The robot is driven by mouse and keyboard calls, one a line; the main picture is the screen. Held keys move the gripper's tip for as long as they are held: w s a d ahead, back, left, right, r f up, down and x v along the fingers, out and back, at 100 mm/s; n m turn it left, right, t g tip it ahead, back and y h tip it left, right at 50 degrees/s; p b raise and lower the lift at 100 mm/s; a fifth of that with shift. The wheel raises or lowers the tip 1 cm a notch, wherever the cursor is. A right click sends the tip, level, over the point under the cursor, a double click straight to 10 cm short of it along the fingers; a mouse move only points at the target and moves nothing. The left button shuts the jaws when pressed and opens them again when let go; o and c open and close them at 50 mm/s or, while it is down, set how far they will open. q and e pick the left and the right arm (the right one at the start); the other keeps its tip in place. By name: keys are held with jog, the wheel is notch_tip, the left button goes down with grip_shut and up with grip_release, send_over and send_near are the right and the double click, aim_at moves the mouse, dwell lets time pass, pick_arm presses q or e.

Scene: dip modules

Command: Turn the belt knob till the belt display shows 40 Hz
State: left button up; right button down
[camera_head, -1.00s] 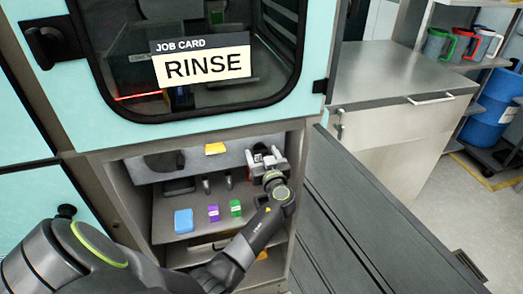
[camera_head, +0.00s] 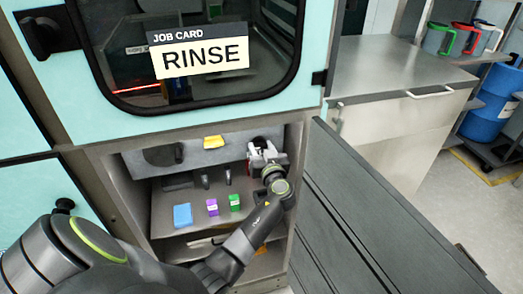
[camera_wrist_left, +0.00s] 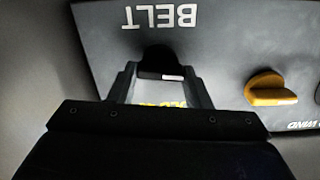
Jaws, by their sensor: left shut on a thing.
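My left gripper (camera_head: 262,155) is at the right part of the control panel inside the open cabinet bay. In the left wrist view its two fingers (camera_wrist_left: 163,88) are closed on the belt knob (camera_wrist_left: 160,72), a dark knob with a white mark. The word BELT stands upside down on the panel (camera_wrist_left: 225,45) above it. Yellow characters of a display (camera_wrist_left: 170,102) show between the fingers, partly hidden by the gripper and not readable. My right gripper is not in view.
A yellow knob (camera_wrist_left: 268,92) sits on the same panel, right of the gripper in the wrist view. On the shelf below are a blue block (camera_head: 182,216), a purple box (camera_head: 212,207) and a green box (camera_head: 234,202). A job card (camera_head: 200,52) on the window above reads RINSE.

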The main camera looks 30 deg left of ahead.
pick_arm(q)
jog(key=m+b, duration=0.1)
jog(key=m, duration=0.2)
jog(key=shift+m, duration=0.3)
jog(key=m, duration=0.4)
jog(key=shift+w+m+b, duration=0.1)
jog(key=shift+m+b, duration=0.2)
jog(key=shift+b, duration=0.05)
jog(key=m, duration=0.3)
jog(key=shift+d+m, duration=0.1)
jog(key=shift+m, duration=0.2)
jog(key=m+p, duration=0.1)
jog(key=m, duration=0.3)
jog(key=shift+m+p, duration=0.4)
jog(key=shift+f, duration=0.1)
jog(key=o, duration=1)
jog(key=shift+f, duration=0.15)
